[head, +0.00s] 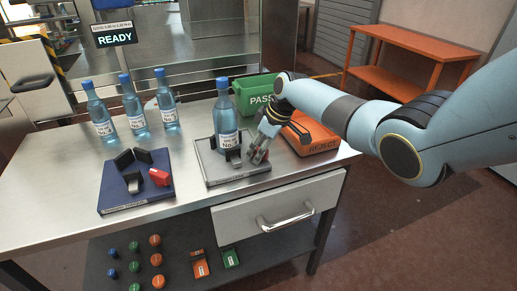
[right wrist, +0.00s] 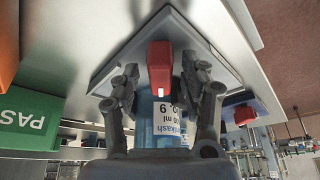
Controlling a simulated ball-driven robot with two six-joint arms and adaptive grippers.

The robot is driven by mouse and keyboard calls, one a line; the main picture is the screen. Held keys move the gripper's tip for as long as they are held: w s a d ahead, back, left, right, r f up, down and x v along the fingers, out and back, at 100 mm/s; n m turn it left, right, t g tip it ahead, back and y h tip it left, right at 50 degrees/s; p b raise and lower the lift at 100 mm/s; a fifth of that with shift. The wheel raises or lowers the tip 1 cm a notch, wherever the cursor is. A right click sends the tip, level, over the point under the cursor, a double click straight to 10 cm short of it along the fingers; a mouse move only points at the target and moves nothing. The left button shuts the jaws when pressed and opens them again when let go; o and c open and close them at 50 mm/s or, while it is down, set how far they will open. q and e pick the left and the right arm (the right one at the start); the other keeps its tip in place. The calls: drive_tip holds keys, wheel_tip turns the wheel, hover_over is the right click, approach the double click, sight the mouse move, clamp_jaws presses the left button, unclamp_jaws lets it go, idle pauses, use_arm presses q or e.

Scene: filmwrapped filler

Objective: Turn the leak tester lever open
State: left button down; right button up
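A grey fixture plate (head: 215,176) on the bench holds an upright blue bottle (head: 224,118) beside a dark clamp block. My right gripper (head: 262,151) is at the right of this bottle, low over the plate. In the right wrist view, a red lever (right wrist: 160,66) stands between the open fingers (right wrist: 164,92), with gaps on both sides; the bottle (right wrist: 166,122) is behind it. In the head view the gripper mostly hides this lever. A blue fixture plate (head: 135,196) at the left has dark jaws and its own red lever (head: 159,177). My left gripper is not in view.
Several blue-capped bottles (head: 132,106) stand at the back left. A green PASS bin (head: 256,92) and an orange REJECT bin (head: 312,137) stand close behind and right of my right gripper. A READY sign (head: 115,38) hangs behind. The front left bench surface is clear.

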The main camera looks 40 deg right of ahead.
drive_tip(key=shift+r, duration=0.1)
drive_tip(key=v, duration=1.1)
drive_tip(key=shift+r, duration=0.4)
drive_tip(key=shift+s+d, duration=0.1)
drive_tip(key=shift+d, duration=0.05)
drive_tip(key=s+a+f+m+g+b, duration=0.1)
drive_tip(key=s+a+f+g+b, duration=0.15)
drive_tip(key=s+f, duration=0.8)
drive_tip(key=s+a+f+m+g+b, duration=0.1)
drive_tip(key=s+f+b, duration=0.4)
drive_tip(key=f, duration=1)
drive_tip(key=s+a+f+m+g+b, duration=0.1)
drive_tip(key=s+a+f+b, duration=0.1)
drive_tip(key=s+f, duration=0.85)
drive_tip(key=s+a+f+m+h+b, duration=0.1)
drive_tip(key=s+f+b, duration=0.1)
drive_tip(key=s+f, duration=0.9)
drive_tip(key=s+a+f+m+t+h+b, duration=0.1)
drive_tip(key=s+f+m+h+b, duration=0.1)
drive_tip(key=s+f, duration=0.8)
drive_tip(key=shift+s+a+f+b, duration=0.15)
drive_tip(key=shift+s+f+b, duration=0.25)
drive_tip(key=shift+s, duration=2.1)
